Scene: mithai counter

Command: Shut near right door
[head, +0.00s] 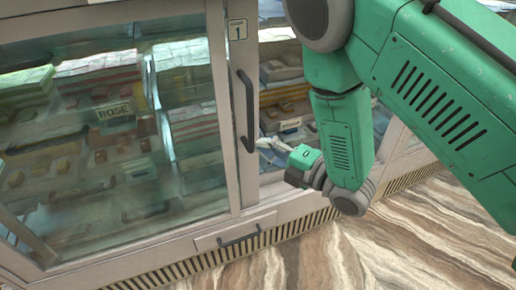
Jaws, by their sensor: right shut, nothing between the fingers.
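A glass-fronted sweet counter fills the left and middle. Its large glass door pane (110,130) shows trays of sweets behind it, one labelled ROSE. A pale upright (217,90) edges this glass on the right. Beside it a pale stile carries a black vertical handle (246,108) and a plate marked 1 (238,30). Right of the stile, shelves with sweets show, partly hidden by my right arm; I cannot tell whether glass covers them. My right gripper (263,143) is shut and empty, its fingertips just right of the handle's lower end. My left gripper is not in view.
A drawer front with a black handle (239,237) lies below the door. A dark slatted vent (190,267) runs along the base. The brown-and-cream veined floor (370,255) is clear at the lower right. My green right arm covers the upper right.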

